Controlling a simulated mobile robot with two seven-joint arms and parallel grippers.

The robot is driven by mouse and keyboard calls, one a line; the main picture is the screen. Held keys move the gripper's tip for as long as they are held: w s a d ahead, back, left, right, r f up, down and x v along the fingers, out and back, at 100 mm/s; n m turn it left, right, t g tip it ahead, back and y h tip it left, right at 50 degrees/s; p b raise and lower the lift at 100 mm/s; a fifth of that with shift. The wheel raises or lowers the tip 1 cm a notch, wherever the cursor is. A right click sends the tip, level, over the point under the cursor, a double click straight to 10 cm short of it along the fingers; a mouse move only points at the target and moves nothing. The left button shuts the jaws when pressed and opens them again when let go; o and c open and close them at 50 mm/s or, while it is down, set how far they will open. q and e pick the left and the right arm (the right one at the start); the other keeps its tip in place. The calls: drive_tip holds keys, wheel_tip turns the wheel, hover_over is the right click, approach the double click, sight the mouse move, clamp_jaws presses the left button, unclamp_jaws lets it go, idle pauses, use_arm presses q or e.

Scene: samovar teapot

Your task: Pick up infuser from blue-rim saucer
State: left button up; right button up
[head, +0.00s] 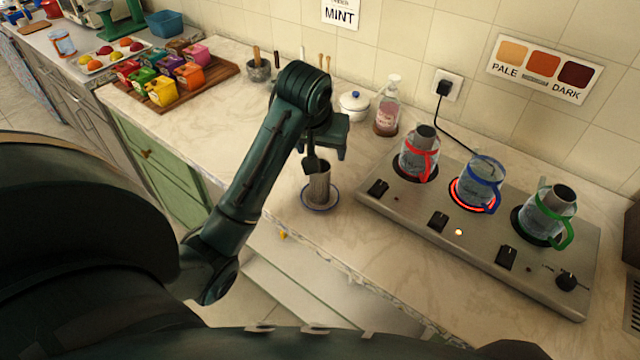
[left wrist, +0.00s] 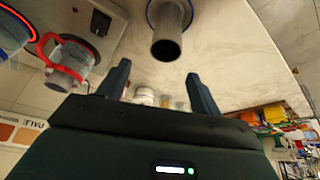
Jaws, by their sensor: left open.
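The infuser (head: 319,184) is a grey metal cylinder standing upright on the blue-rim saucer (head: 306,203), near the counter's front edge. My left gripper (head: 325,161) is open and empty above and just behind it; one finger overlaps the infuser's top in the head view. In the left wrist view, the infuser (left wrist: 168,42) and part of the saucer (left wrist: 150,14) lie beyond the fingertips of the open left gripper (left wrist: 158,70). The infuser appears in line with the gap but not between the fingers. My right gripper is not in view.
A steel hot plate (head: 400,205) at right carries glass cups with red (head: 420,157), blue (head: 478,183) and green (head: 546,214) handles. The middle burner glows red. A soap bottle (head: 388,107) and white lidded pot (head: 354,105) stand behind. Counter left of the saucer is clear.

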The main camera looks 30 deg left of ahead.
sight(320, 183)
use_arm(q)
drive_tip(key=shift+s+a+f, duration=0.15)
drive_tip(key=shift+f, duration=0.75)
drive_tip(key=shift+s+x, duration=0.1)
drive_tip(key=shift+x, duration=1.05)
drive_tip(key=shift+s+x, duration=0.15)
drive_tip(key=shift+x, duration=1)
drive_tip(key=shift+a, duration=0.1)
drive_tip(key=c, duration=1.3)
